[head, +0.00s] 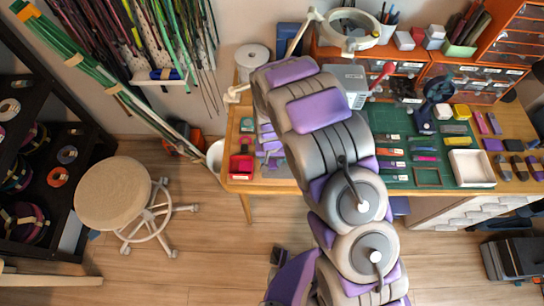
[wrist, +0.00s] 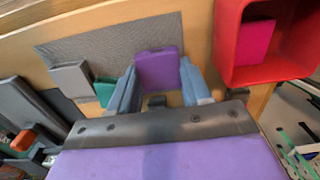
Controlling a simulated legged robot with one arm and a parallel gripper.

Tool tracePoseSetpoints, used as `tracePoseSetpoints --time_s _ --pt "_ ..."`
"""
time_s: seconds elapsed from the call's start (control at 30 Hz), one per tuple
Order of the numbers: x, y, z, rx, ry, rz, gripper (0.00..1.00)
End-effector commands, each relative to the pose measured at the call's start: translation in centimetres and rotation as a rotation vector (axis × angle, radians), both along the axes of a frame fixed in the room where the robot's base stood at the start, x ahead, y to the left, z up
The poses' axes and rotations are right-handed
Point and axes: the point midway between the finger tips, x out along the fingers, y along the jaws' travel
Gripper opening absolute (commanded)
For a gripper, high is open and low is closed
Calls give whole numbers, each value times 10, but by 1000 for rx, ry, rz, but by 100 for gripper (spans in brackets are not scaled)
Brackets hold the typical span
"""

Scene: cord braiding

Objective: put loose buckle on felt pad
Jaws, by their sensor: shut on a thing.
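My gripper (wrist: 158,90) shows in the wrist view with its two blue-grey fingers closed on the sides of a flat purple piece, which looks like the buckle (wrist: 158,68). The buckle stands up between the fingertips, and its top overlaps the lower right part of the grey felt pad (wrist: 110,38) in the picture. I cannot tell whether it touches the pad. A grey block (wrist: 71,78) and a teal piece (wrist: 104,91) are left of the fingers. In the head view my arm hides most of the gripper's surroundings; the pad is not clear there.
A red bin (wrist: 228,45) with a magenta piece (wrist: 257,40) inside stands close to the right of the gripper; the bin also shows in the head view (head: 241,166). A green mat (head: 455,175), a white tray (head: 470,168) and several small pieces cover the table's right side.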

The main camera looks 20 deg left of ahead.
Motion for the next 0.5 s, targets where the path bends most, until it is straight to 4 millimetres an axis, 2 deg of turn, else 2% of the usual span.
tracePoseSetpoints --time_s 0.5 --pt "0 -2 -2 2 1 -1 26"
